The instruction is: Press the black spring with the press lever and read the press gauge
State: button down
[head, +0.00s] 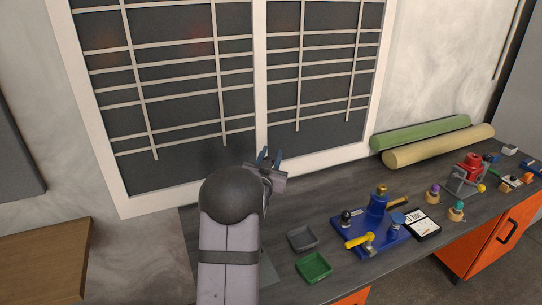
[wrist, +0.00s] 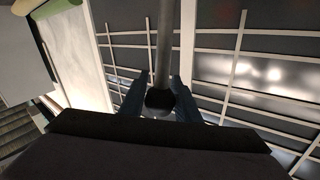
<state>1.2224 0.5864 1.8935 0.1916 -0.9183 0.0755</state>
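My gripper (head: 269,158) is raised in front of the window, to the left of and well apart from the bench things. Its two dark blue fingers (wrist: 159,98) are apart. A blue press-like fixture (head: 372,236) stands on the bench with an upright blue body and a brass top (head: 381,190). A black knob (head: 346,215) shows on its left and a yellow handle (head: 357,241) at its front; I cannot tell which is the press lever. A white panel in a black frame (head: 422,224) lies beside it, possibly the gauge; its marks are unreadable. I cannot make out the black spring.
A green tray (head: 314,267) and a dark grey tray (head: 302,238) are left of the fixture. Purple (head: 434,188) and teal (head: 458,207) pieces stand to its right, before a red-and-grey device (head: 468,173). Two rolls (head: 440,147) lie behind. A grey rod (wrist: 165,45) appears beyond my fingers.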

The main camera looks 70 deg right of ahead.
jog(key=s+a+f+m+g+h+b, duration=0.6)
jog(key=s+a+f+m+h+b, duration=0.3)
jog(key=b, duration=3.8)
jog(key=s+a+f+m, duration=0.1)
jog(key=s+a+m, duration=0.1)
jog(key=m, duration=0.1)
jog(key=shift+s+a+f+g, duration=0.25)
jog(key=shift+g, duration=0.05)
jog(key=c, duration=1.4)
grip_release()
jog(key=shift+o, duration=0.2)
